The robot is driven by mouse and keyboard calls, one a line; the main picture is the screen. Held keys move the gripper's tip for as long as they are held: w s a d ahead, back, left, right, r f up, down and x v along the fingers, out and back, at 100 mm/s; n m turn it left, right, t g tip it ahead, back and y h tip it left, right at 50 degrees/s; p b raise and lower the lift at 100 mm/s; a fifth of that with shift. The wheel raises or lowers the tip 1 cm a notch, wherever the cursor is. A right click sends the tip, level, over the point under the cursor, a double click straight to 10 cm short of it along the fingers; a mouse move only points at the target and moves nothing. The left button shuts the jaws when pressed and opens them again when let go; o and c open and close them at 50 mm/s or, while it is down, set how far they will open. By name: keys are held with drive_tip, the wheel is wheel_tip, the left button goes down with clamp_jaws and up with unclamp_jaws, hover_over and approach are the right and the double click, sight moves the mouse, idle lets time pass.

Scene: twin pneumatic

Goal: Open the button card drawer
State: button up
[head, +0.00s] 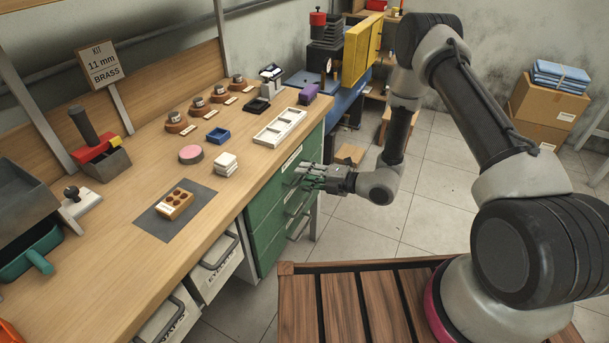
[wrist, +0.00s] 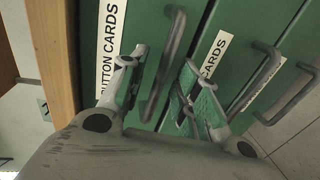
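The button card drawer (wrist: 150,22) is the green front with a "BUTTON CARDS" label (wrist: 110,32) in the wrist view. It is the top drawer of the green cabinet (head: 262,222) under the bench in the head view, and its front looks flush. Its grey bar handle (wrist: 168,62) runs between the two fingers of my gripper (wrist: 162,88). The fingers are apart, one on each side of the handle, and I cannot tell whether either touches it. In the head view my gripper (head: 318,178) is at the cabinet front, partly hiding the handle.
A second drawer's "CARDS" label (wrist: 214,55) and handle (wrist: 256,78) lie beside my right finger. The workbench (head: 120,250) with trays and stamps stands above. A slatted wooden platform (head: 340,300) is at the bottom. The tiled floor (head: 385,235) before the drawers is open.

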drive_tip(key=shift+w+a, duration=0.2)
drive_tip(key=shift+a, duration=0.15)
clamp_jaws()
drive_tip(key=f+v, duration=0.2)
drive_tip(key=v, duration=1)
drive_tip(key=d+f+v, duration=0.1)
drive_tip(key=f+v, duration=0.2)
drive_tip(key=v, duration=1)
drive_tip(key=shift+s+d+f, duration=0.15)
drive_tip(key=shift+s+d, duration=0.1)
drive_tip(key=shift+s, duration=0.2)
unclamp_jaws()
